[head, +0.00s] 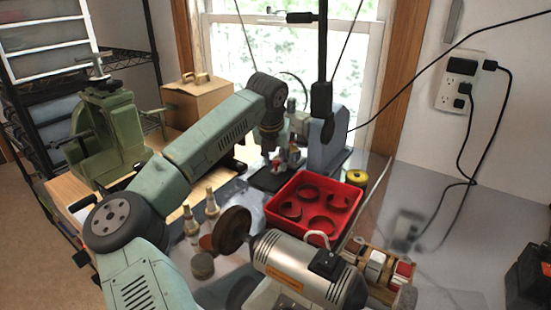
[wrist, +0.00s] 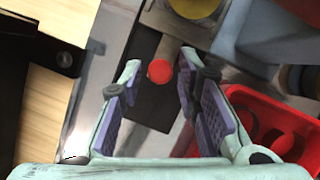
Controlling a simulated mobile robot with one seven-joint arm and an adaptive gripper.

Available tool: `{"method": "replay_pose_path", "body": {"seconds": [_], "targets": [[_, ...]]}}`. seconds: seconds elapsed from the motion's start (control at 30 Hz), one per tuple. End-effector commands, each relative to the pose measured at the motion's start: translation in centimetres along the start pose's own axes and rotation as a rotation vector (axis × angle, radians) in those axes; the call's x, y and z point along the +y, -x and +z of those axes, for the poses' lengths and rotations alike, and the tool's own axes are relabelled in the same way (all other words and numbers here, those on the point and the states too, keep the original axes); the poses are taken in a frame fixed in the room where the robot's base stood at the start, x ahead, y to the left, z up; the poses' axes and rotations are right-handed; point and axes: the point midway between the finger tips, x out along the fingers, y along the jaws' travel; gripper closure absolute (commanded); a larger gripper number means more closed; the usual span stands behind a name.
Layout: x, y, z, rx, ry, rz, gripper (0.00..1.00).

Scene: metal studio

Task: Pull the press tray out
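The press has a blue-grey body (head: 328,143) and stands under the window in the head view; part of it shows at the right of the wrist view (wrist: 262,38). A flat dark plate (wrist: 146,103), which looks like the press tray, lies low at its front; it also shows in the head view (head: 266,181). A round red knob (wrist: 160,71) appears over the plate. My gripper (wrist: 161,62) is open, its two purple-padded fingers on either side of the knob in the picture. I cannot tell whether they touch it. In the head view my arm's end partly hides this spot.
A red bin (head: 320,198) with round compartments stands right of the plate. A bench motor with wheel (head: 310,268), bottles (head: 192,222) and a yellow roll (head: 357,178) are nearby. A green vise (head: 112,135) is at left. The grey bench at right (head: 450,225) is mostly clear.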

Motion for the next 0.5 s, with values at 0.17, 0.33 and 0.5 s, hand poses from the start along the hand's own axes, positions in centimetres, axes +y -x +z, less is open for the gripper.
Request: {"method": "replay_pose_path", "body": {"seconds": [0.17,0.33,0.5], "targets": [[0.0,0.03,0.01,0.0,0.0,0.0,0.84],[0.01,0.04,0.02,0.0,0.0,0.0,0.95],[0.02,0.04,0.02,-0.001,0.0,0.0,1.0]]}}
